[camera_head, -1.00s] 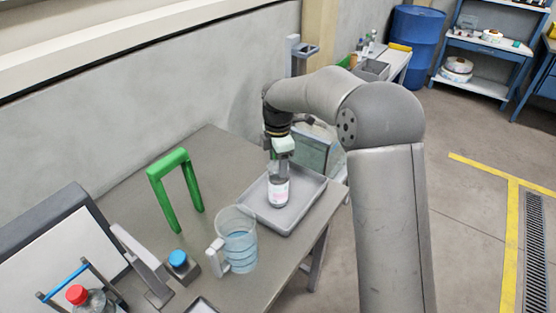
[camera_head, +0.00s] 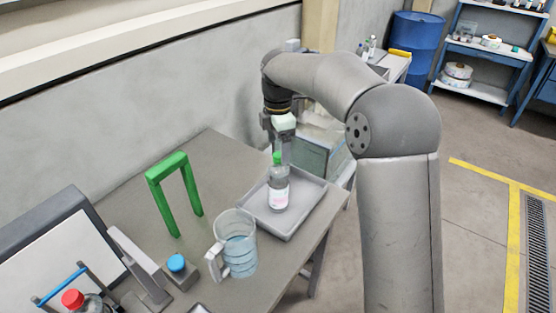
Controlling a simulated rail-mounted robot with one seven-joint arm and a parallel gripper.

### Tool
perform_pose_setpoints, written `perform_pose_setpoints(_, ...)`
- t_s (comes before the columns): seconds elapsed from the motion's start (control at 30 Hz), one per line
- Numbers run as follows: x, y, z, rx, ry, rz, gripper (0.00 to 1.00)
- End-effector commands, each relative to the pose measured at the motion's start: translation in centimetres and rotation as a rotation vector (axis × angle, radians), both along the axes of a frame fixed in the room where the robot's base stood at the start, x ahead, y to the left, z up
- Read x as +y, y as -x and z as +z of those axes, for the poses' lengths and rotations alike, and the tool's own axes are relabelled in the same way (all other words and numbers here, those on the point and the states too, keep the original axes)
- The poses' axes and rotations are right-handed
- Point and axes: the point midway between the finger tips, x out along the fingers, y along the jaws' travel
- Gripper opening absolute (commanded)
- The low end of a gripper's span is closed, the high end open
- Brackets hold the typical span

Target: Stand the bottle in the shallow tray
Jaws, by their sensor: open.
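The bottle (camera_head: 278,190) is clear with a green cap and a white label with pink print. It stands upright inside the shallow grey tray (camera_head: 301,213), which lies on the table's right side. My gripper (camera_head: 281,152) is open and above the bottle, apart from its body. From this view I cannot tell the exact gap between the fingers and the cap.
A clear jug (camera_head: 237,245) with a handle stands just in front of the tray. A green arch (camera_head: 174,191) stands to the left. A blue-capped block (camera_head: 178,268) and a red-capped bottle (camera_head: 75,300) are near the front. The table (camera_head: 215,165) is bare behind the tray.

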Motion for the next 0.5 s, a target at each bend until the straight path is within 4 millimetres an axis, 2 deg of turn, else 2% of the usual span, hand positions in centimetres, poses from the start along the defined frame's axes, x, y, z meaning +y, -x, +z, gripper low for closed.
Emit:
perform_pose_setpoints(0.1, 0.0, 0.0, 2.2, -0.003, -0.001, 0.000, 0.79)
perform_pose_setpoints(0.2, 0.1, 0.0, 3.5, -0.002, -0.001, 0.001, 0.79)
perform_pose_setpoints(0.5, 0.0, 0.1, 4.6, 0.000, 0.000, -0.003, 0.79)
